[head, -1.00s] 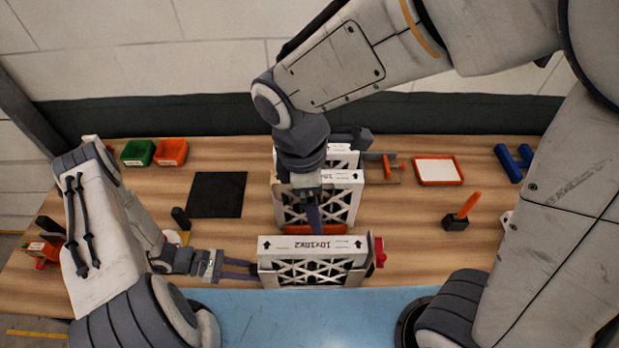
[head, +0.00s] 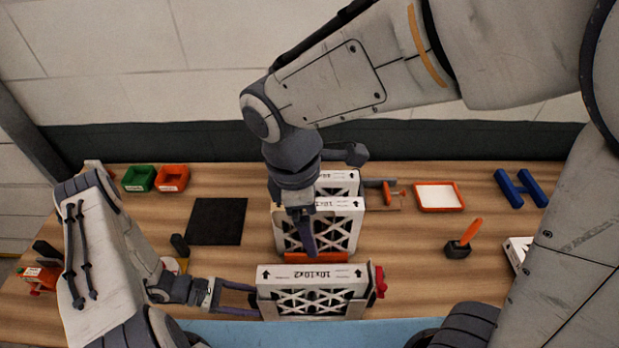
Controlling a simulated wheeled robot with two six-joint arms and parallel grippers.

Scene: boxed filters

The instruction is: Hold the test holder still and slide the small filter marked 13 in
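A white-framed filter (head: 312,279) with a lattice front, arrows and a label that seems to read 10x10x2 stands upright at the table's front. A red part (head: 379,281) shows at its right end; I cannot tell whether this is the test holder. My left gripper (head: 258,304) is open, its spread fingers reaching the filter's left end; contact is unclear. My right gripper (head: 309,252) points down in front of upright white filters (head: 345,228) in an orange-based rack (head: 325,257). Its fingers overlap in view, so their gap is hidden. No 13 is readable.
Behind are a black mat (head: 217,221), green (head: 138,178) and orange (head: 172,177) bins, and an orange-rimmed tray (head: 439,196). A blue part (head: 521,187), an orange-handled tool (head: 464,240) and a white box (head: 518,251) are at right. Bare wood lies right of the rack.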

